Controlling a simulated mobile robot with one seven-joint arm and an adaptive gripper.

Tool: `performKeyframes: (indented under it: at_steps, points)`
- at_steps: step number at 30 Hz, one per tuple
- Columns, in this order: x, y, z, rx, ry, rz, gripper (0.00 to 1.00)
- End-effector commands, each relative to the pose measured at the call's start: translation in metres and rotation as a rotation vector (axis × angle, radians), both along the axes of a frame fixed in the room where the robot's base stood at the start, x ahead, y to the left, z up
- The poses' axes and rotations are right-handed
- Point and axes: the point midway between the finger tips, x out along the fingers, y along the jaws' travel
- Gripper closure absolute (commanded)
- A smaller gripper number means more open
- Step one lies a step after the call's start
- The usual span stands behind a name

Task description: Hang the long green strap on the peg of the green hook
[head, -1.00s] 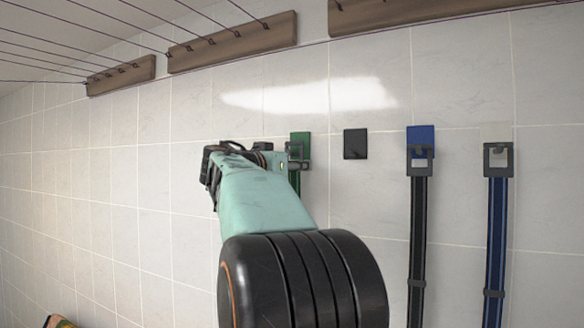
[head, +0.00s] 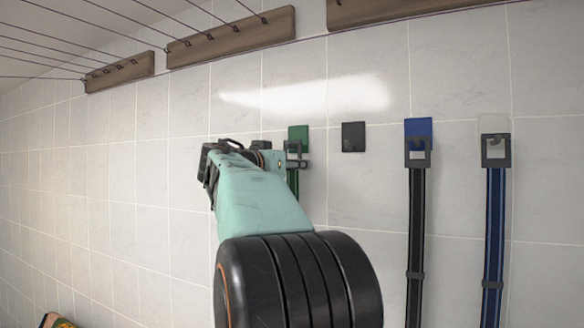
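The green hook (head: 298,132) is a small green plate on the tiled wall, above and right of my wrist. A green strap (head: 293,182) hangs just below it, and my arm covers most of its length. A dark buckle-like frame shows at the strap's top, over the lower part of the green plate. Whether it sits on the peg, I cannot tell. My gripper (head: 293,160) is at the strap's top, close under the green plate. It is largely hidden behind my wrist, so its fingers and grip cannot be made out.
Right of the green hook are a bare black hook (head: 353,137), a blue hook (head: 418,128) with a black strap (head: 416,230), and a pale hook (head: 493,124) with a blue-striped strap (head: 493,230). Wooden peg rails (head: 231,38) run above. The wall at left is clear.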

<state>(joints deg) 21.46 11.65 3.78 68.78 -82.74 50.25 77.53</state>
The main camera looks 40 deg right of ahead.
Motion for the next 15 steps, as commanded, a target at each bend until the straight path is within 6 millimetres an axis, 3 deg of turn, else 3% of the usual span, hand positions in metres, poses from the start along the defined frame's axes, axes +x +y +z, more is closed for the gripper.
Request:
performKeyframes:
  at_steps: [9, 10, 15]
  points:
    - [-0.0001, 0.0, 0.0004, 0.0, 0.0, 0.0, 0.83]
    - [-0.0001, 0.0, 0.0004, 0.0, 0.0, 0.0, 0.6]
    - [-0.0002, -0.0001, 0.0002, 0.0, 0.0, 0.0, 0.42]
